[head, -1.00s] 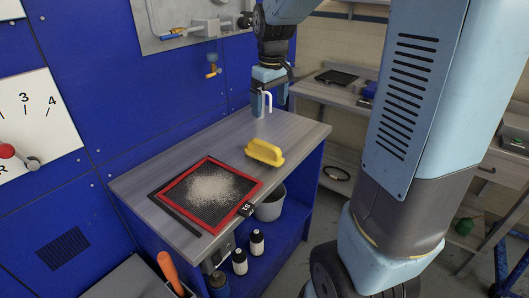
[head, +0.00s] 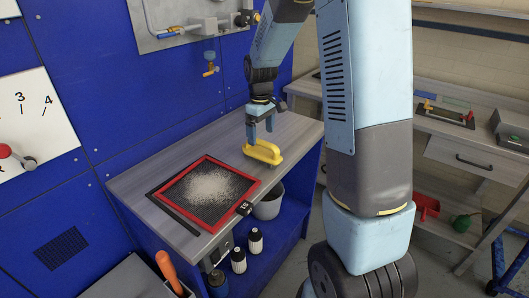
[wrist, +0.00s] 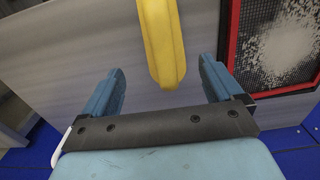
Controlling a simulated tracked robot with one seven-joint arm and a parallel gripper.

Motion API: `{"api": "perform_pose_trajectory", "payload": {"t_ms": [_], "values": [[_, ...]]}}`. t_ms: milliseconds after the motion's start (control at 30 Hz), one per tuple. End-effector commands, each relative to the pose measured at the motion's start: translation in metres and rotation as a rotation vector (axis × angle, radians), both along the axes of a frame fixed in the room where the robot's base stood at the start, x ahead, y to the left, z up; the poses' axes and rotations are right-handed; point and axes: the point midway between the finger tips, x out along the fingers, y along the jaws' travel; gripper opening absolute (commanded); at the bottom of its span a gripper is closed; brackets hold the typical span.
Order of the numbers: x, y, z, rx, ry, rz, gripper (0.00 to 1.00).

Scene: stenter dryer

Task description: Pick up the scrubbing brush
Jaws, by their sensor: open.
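The yellow scrubbing brush (head: 263,152) sits on the grey bench top (head: 290,133), to the right of a red-framed mesh screen (head: 184,216). My gripper (head: 260,132) is above and just behind the brush in the head view, fingers pointing down. In the wrist view the brush (wrist: 163,40) lies ahead of the gap between the two blue fingers of my gripper (wrist: 160,85), with its near end close to that gap. The fingers are open and empty. The bristles are hidden.
Whitish powder (head: 210,185) lies on the mesh screen. A blue wall panel (head: 110,90) stands behind the bench. A grey bucket (head: 268,206) and dark bottles (head: 255,241) are below the bench's front edge. A side bench (head: 450,140) is at right.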

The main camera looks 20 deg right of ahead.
Motion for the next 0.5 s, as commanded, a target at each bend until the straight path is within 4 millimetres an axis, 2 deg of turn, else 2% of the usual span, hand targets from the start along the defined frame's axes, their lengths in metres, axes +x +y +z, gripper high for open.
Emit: {"api": "perform_pose_trajectory", "payload": {"t_ms": [267, 500], "values": [[-0.001, 0.001, -0.018, -0.001, 0.001, 0.000, 0.93], [-0.003, 0.004, -0.049, 0.000, 0.003, -0.001, 0.93]]}}
